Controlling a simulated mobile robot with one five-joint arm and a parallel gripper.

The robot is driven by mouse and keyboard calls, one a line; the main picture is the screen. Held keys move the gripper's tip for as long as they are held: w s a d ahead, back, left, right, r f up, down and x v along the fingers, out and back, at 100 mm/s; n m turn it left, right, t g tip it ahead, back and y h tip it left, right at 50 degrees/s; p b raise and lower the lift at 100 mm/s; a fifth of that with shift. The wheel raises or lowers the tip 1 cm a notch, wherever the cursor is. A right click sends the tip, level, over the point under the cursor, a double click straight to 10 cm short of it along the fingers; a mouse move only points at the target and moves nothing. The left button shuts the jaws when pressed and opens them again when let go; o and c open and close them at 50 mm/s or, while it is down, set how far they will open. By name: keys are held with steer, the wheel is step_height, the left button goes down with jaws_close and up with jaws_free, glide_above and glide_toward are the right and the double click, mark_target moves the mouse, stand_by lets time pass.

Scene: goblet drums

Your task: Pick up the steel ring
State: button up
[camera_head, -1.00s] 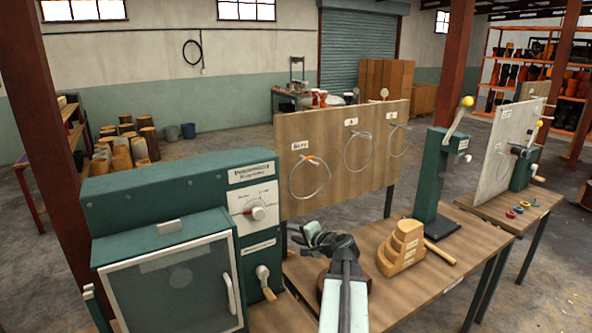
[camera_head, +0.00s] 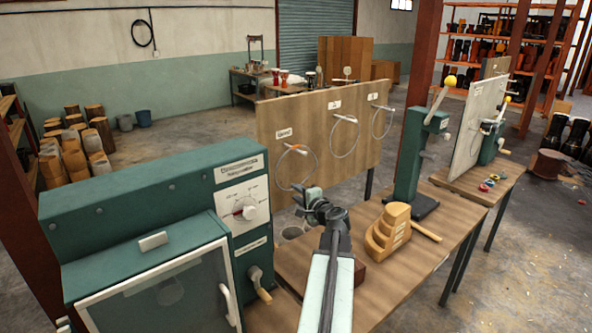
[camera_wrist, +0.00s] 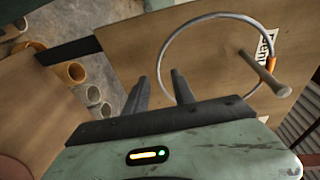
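Three thin grey rings hang on pegs on an upright wooden board (camera_head: 300,115). The left ring (camera_head: 276,166) has an orange piece at its top, under a white label. In the wrist view this ring (camera_wrist: 184,34) hangs on a wooden peg (camera_wrist: 265,73), its lower part partly behind my gripper. My gripper (camera_head: 306,200) is in front of the board, just below the left ring.
A green cabinet (camera_head: 130,195) with a dial stands at the left. On the bench are a stepped wooden block (camera_head: 389,232) and a green lever stand (camera_head: 412,160). A second bench with small coloured rings (camera_head: 488,182) stands at the right.

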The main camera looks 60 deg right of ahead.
steer(key=x, duration=0.5)
steer(key=shift+f+b, duration=0.15)
steer(key=shift+b, duration=0.25)
steer(key=shift+s+a, duration=0.1)
jaws_close()
steer(key=shift+a, duration=0.1)
stand_by(0.7)
